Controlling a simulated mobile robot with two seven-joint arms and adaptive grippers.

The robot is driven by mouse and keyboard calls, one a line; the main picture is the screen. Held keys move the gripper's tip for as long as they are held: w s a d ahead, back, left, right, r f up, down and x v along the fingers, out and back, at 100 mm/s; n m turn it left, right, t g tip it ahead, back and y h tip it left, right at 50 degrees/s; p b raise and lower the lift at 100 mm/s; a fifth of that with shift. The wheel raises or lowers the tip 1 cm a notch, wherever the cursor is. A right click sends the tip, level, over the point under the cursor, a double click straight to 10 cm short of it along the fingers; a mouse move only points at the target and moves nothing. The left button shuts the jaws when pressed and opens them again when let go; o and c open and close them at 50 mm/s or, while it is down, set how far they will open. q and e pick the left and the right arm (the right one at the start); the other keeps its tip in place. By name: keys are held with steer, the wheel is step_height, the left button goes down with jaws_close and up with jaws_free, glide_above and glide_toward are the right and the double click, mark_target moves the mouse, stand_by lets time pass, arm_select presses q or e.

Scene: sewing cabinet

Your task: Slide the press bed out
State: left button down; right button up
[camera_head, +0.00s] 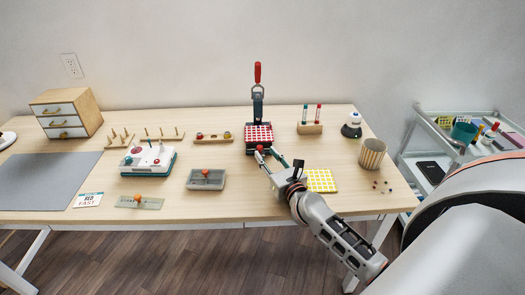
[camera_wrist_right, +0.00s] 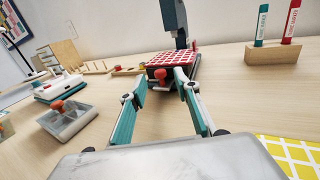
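The press (camera_head: 258,98) stands at the back middle of the table, its lever with a red handle (camera_head: 257,72) pointing up. Its bed carries a red-and-white checked piece (camera_head: 258,134), also seen in the right wrist view (camera_wrist_right: 175,62). A small orange-red knob (camera_wrist_right: 159,82) sticks out at the bed's front. My right gripper (camera_head: 268,154) is open just in front of the bed. In the right wrist view its teal-padded fingers (camera_wrist_right: 160,79) stand apart, with the knob between their tips; I cannot tell whether they touch it. My left gripper is not in view.
A yellow checked piece (camera_head: 320,181) lies right of my right gripper. A grey tray with an orange knob (camera_head: 206,179) lies to the left. A holder with two tubes (camera_head: 310,127) and a ribbed cup (camera_head: 372,154) stand to the right. Bare table surrounds the press front.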

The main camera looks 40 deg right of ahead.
mark_target(261, 148)
steer(key=w, duration=0.3)
steer(key=shift+d, duration=0.2)
steer(key=shift+w, duration=0.3)
jaws_close()
steer(key=s+a, duration=0.1)
steer(key=s, duration=0.1)
steer(key=s+a, duration=0.2)
steer(key=s, duration=0.1)
steer(key=s+a, duration=0.1)
steer(key=s, duration=0.1)
steer(key=shift+s+a+p, duration=0.25)
steer(key=shift+s+p, duration=0.05)
steer(key=shift+p, duration=0.1)
steer(key=shift+f, duration=0.1)
steer(key=shift+a, duration=0.1)
